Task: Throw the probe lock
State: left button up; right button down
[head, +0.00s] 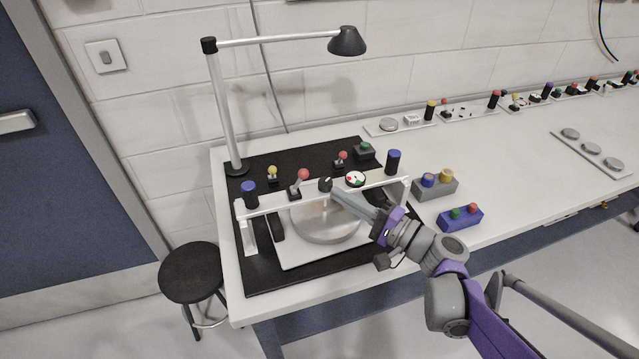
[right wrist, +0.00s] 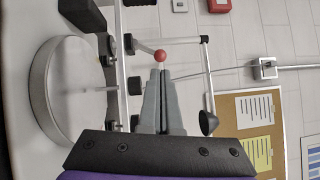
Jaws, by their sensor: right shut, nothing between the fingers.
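The mirror fixture is a round silver mirror (head: 325,220) on a pale plate, under a white bridge bar (head: 285,205). Behind the bar stand a red-ball lever (head: 302,176), a black knob (head: 326,184), a smaller red-ball lever (head: 341,157) and a yellow-topped lever (head: 272,173). None is visibly labelled as the probe lock. My right gripper (head: 337,197) is shut and empty, over the mirror's far right side, its tips close to the black knob. In the right wrist view, a red ball (right wrist: 160,56) shows just beyond the shut fingertips (right wrist: 161,72); contact cannot be told. My left gripper is out of view.
A lamp (head: 347,41) arches over the back left of the black mat (head: 262,281). Button boxes (head: 460,218) sit to the right. A stool (head: 190,271) stands left of the table.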

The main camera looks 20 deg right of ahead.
aim_at(307, 176)
jog(key=x, duration=0.6)
jog(key=shift+r, duration=0.1)
jog(key=shift+a+r+n+p, duration=0.15)
jog(key=shift+r+n+p, duration=0.05)
jog(key=shift+n+p, duration=0.2)
